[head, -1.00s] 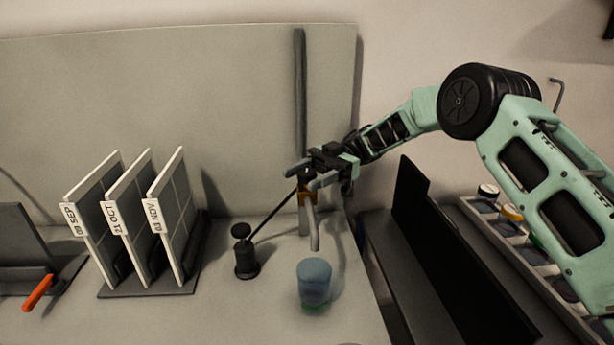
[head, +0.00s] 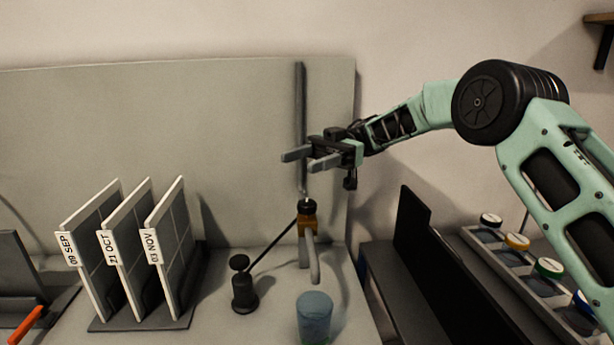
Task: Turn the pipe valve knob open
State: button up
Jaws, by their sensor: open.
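The pipe valve stands in front of the grey back panel, with a brass-coloured body, a grey spout (head: 314,258) pointing down and forward, and a black knob (head: 308,206) on top. A dark vertical pipe (head: 300,125) runs up the panel above it. My gripper (head: 296,161) is above the knob, apart from it, with its two grey fingers pointing left. The fingers are open and nothing shows between them. A blue translucent cup (head: 314,317) stands on the bench below the spout.
A black pump-like post (head: 243,284) with a thin rod leaning toward the valve stands left of the cup. A rack (head: 139,312) holds dated panels further left. A dark upright plate (head: 436,262) and a tray of capped jars (head: 525,258) are at right.

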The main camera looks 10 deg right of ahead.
jog(key=shift+o, duration=0.2)
jog(key=shift+s+a+r+t+b, duration=0.1)
jog(key=shift+s+a+t+b, duration=0.05)
jog(key=shift+a+t+b, duration=0.2)
jog(key=s+a+r+m+t+y+b, duration=0.2)
jog(key=s+a+m+t+y+b, duration=0.3)
jog(key=t+b, duration=0.45)
jog(key=s+d+f+m+t+h+b, duration=0.35)
jog(key=d+f+m+t+b, duration=0.2)
jog(key=d+m+t, duration=0.2)
jog(key=s+d+f+m+t+h+b, duration=0.3)
jog(key=d+f+m+t+h+b, duration=0.1)
jog(key=d+f+m+t, duration=0.3)
jog(key=n+p, duration=0.1)
jog(key=p, duration=1.1)
send_near(301, 203)
jog(key=w+p, duration=0.1)
jog(key=p, duration=0.1)
jog(key=w+a+t+p, duration=0.1)
jog(key=p, duration=0.1)
jog(key=shift+w+f+h, duration=0.1)
jog(key=shift+f+h, duration=0.15)
jog(key=shift+f, duration=0.15)
jog(key=x, duration=0.4)
jog(key=p+x, duration=0.1)
jog(key=x, duration=0.3)
jog(key=shift+w+a+f, duration=0.25)
jog(key=shift+a, duration=0.05)
